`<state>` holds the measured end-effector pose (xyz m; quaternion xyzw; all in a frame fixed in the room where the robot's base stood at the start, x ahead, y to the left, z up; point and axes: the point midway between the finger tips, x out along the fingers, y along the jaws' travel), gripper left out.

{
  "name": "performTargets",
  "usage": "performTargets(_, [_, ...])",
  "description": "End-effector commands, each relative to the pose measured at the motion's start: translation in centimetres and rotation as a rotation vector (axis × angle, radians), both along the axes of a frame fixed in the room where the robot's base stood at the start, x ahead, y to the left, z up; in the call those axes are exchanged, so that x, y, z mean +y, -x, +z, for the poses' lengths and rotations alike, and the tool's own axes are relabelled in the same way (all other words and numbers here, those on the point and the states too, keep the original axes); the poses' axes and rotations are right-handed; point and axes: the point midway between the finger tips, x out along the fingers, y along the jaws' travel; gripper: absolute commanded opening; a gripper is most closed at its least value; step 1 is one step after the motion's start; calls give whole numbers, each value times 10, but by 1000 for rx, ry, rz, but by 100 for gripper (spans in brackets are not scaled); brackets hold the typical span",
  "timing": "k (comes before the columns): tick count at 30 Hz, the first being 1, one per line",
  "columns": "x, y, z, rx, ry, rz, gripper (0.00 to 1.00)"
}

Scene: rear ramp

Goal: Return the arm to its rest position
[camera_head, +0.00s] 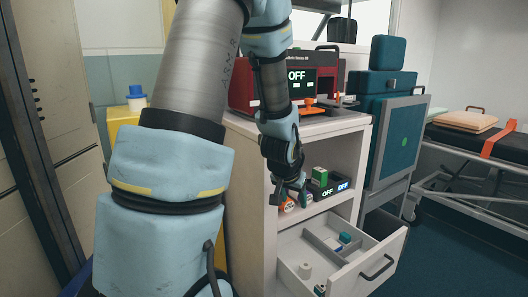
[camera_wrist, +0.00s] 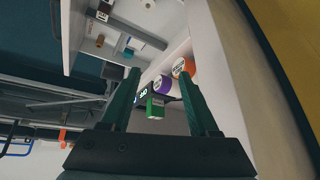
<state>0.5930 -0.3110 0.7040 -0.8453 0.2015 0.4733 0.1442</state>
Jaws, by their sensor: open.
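My gripper (camera_head: 291,190) hangs at the end of my blue-padded arm, in front of the open shelf of a white cabinet (camera_head: 246,215). In the wrist view my gripper (camera_wrist: 160,88) shows two green fingers spread apart, with nothing held between them. Past the fingertips are an orange-ended container (camera_wrist: 181,67), a purple container (camera_wrist: 162,84) and a green box (camera_wrist: 154,108) on the shelf. The green box also shows in the head view (camera_head: 319,176). The fingers look apart from these items, though the exact gap is hard to tell.
An open drawer (camera_head: 365,272) with small items juts out below my gripper. A red device (camera_head: 325,68) marked OFF stands on the cabinet top. Teal cases (camera_head: 388,80) stand to the right, then a stretcher (camera_head: 505,147). A yellow bin (camera_head: 121,114) is at left. Floor at lower right is clear.

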Motion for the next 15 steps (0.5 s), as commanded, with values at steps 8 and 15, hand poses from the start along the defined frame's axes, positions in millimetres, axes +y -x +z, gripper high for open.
performTargets(8, [115, 81, 25, 256, -62, 289, 61])
performTargets(15, [149, 135, 56, 402, -62, 407, 61])
